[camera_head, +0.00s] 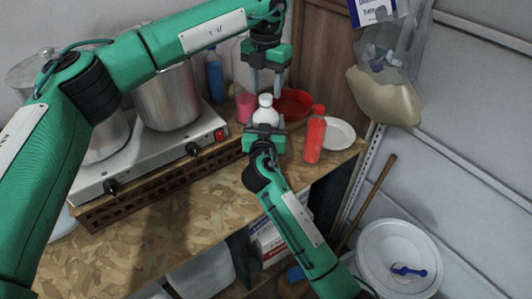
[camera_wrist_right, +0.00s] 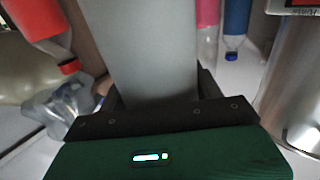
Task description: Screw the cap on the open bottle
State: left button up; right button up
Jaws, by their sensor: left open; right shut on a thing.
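A small white bottle (camera_head: 265,116) stands upright at the back of the wooden counter. A rounded white top like a cap (camera_head: 265,100) shows on its neck; I cannot tell whether it is a separate cap or how tight it sits. My right gripper (camera_head: 264,131) is shut on the bottle's lower part from the front. My left gripper (camera_head: 265,88) points down right above the bottle, its fingers apart with nothing seen between them. In the right wrist view a pale grey shape fills the middle, too close to tell what it is.
A red bottle (camera_head: 314,136) stands just right of the white bottle, near a white plate (camera_head: 338,134). A red bowl (camera_head: 296,101) and a blue bottle (camera_head: 215,77) are behind. A stove (camera_head: 150,163) with steel pots stands left. The front counter (camera_head: 150,242) is clear.

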pick_arm(q)
jog(key=shift+f, duration=1.3)
jog(key=c, duration=1)
jog(key=shift+c, duration=0.2)
jog(key=o, duration=1.2)
jog(key=shift+c, duration=0.2)
notch_tip(320, 180, up, 12)
